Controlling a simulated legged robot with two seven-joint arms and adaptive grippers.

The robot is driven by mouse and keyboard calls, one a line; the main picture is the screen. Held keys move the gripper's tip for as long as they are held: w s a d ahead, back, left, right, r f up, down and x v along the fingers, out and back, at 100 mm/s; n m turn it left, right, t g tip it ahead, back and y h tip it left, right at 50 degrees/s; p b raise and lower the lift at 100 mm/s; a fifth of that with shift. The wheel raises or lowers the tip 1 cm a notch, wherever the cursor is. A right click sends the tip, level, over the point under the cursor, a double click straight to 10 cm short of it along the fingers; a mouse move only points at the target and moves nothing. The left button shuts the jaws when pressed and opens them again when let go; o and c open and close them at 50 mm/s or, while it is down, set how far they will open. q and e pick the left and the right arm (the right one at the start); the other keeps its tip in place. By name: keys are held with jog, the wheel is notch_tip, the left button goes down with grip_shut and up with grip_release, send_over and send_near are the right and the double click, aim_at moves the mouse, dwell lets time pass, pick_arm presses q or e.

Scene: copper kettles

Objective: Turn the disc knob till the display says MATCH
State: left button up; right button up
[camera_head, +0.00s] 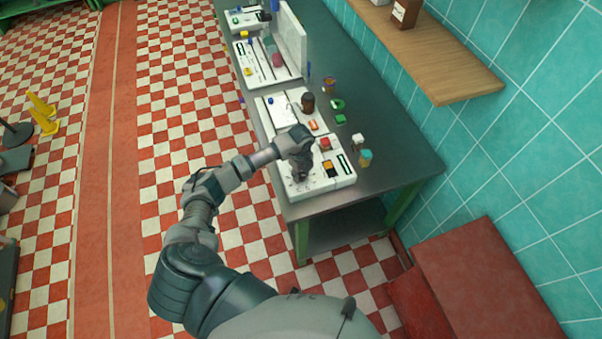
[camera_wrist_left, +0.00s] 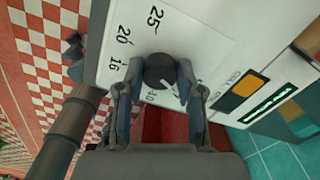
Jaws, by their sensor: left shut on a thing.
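The disc knob (camera_wrist_left: 159,70) is dark and round, with a pale pointer mark, and sits on a white panel with a printed scale around it. The numbers 25, 20, 16 and 10 show in the left wrist view. My left gripper (camera_wrist_left: 160,92) is shut on the knob, one finger on each side. In the head view my left gripper (camera_head: 300,172) reaches down onto the near white panel (camera_head: 338,184) and hides the knob. A dark display (camera_wrist_left: 268,104) with a green-white strip lies right of the knob; its text is too small to read. My right gripper is not in view.
An orange block (camera_wrist_left: 241,91) sits beside the display. On the dark bench (camera_head: 385,150) stand a jar with a teal lid (camera_head: 365,158), a brown jar (camera_head: 308,102) and green pieces (camera_head: 338,104). A wooden shelf (camera_head: 440,60) juts from the tiled wall; a red box (camera_head: 485,280) stands near right.

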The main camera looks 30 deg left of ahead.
aim_at(301, 174)
pick_arm(q)
jog(key=shift+w+m, duration=0.1)
jog(key=shift+m, duration=0.3)
jog(key=m+b, duration=0.3)
jog(key=m, duration=0.2)
jog(key=m+b, duration=0.2)
jog(key=m, duration=0.3)
jog(key=shift+b, duration=0.35)
jog(key=shift+r+m, duration=0.1)
jog(key=shift+m, duration=0.3)
jog(key=o, duration=1.2)
jog(key=shift+c, duration=0.2)
notch_tip(301, 174, up, 12)
jog(key=shift+f, duration=0.2)
